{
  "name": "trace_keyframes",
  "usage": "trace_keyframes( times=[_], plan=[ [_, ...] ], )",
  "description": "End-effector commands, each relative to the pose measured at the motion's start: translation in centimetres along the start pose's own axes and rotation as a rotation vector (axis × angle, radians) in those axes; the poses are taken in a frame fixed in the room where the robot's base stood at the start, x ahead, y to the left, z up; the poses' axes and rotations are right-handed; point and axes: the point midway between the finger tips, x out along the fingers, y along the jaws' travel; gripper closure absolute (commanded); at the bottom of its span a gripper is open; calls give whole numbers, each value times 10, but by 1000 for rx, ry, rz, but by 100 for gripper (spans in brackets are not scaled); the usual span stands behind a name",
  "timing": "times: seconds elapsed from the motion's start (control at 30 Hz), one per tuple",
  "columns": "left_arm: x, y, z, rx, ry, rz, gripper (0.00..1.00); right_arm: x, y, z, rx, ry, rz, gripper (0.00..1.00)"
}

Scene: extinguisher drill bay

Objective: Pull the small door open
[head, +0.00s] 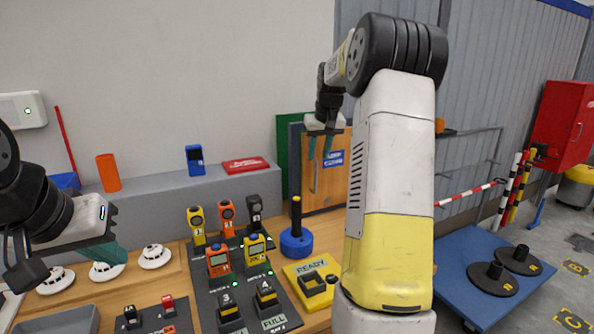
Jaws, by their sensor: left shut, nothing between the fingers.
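The small door (335,192) is a wooden panel with a blue label (333,158), in a grey-blue frame at the back of the bench. It looks closed. A dark upright handle (315,178) shows near its left edge. My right gripper (320,147) points down in front of the upper part of the door. Its two teal fingers are apart, with no object seen between them; whether they touch the door or handle I cannot tell. My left gripper (112,255) is at the lower left, shut and empty, above white round detectors (108,270), away from the door.
My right arm covers the bench right of the door. A blue holder (296,243) with an upright black rod and a yellow READY box (312,281) stand before the door. Several handheld meters sit on a dark mat (207,290). A grey ledge (145,205) runs along the wall.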

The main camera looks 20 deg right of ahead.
Motion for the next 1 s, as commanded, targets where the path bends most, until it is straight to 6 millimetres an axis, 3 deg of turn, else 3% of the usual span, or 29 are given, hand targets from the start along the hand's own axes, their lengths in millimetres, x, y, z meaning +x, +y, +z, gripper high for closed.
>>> trace_keyframes(
  times=[0.5, 0.9, 1.0],
  plan=[
    [0, 0, 0, 0, 0, 0, 100, 71, 2, -1, 0, -3, 1, 67],
    [0, 0, 0, 0, 0, 0, 100, 79, 2, -1, 0, 0, 1, 67],
    [0, 0, 0, 0, 0, 0, 100, 79, 2, -1, 0, 0, 1, 87]
  ],
)
